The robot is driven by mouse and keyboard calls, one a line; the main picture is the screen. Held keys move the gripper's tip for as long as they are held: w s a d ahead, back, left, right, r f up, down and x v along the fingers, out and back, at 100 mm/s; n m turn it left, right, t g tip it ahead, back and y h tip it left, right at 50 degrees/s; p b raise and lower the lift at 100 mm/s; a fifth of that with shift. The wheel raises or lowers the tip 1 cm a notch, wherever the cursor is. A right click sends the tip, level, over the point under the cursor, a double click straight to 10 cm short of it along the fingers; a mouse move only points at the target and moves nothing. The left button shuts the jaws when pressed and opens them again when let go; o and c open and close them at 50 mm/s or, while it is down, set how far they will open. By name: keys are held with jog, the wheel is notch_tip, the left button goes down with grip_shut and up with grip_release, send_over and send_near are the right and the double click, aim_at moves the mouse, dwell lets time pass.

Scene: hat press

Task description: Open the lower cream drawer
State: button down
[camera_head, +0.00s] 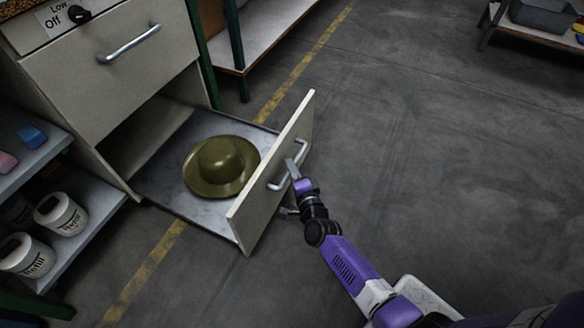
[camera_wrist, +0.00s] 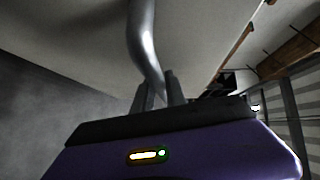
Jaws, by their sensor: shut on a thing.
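The lower cream drawer (camera_head: 276,176) stands pulled well out of the cream cabinet, with its front panel far from the cabinet face. An olive-green hat (camera_head: 221,166) lies on the drawer's grey floor. My gripper (camera_head: 294,169) is at the outer side of the drawer front, shut on the silver bar handle (camera_head: 275,184). In the wrist view the handle (camera_wrist: 142,45) runs down between the two fingers of my gripper (camera_wrist: 158,90). The fingertips are partly hidden in the head view.
The upper drawer (camera_head: 112,75) is shut, below a black knob (camera_head: 78,14). A side shelf with white jars (camera_head: 60,214) stands at the left. A low bench (camera_head: 262,30) is behind. The floor (camera_head: 430,150) to the right is clear.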

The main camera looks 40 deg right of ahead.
jog(key=shift+s+f, duration=0.1)
jog(key=shift+s, duration=0.25)
jog(key=c, duration=1.4)
grip_release()
jog(key=shift+d, duration=0.1)
jog(key=shift+o, duration=0.2)
jog(key=p+v, duration=0.3)
jog(key=v, duration=0.5)
jog(key=shift+w, duration=0.1)
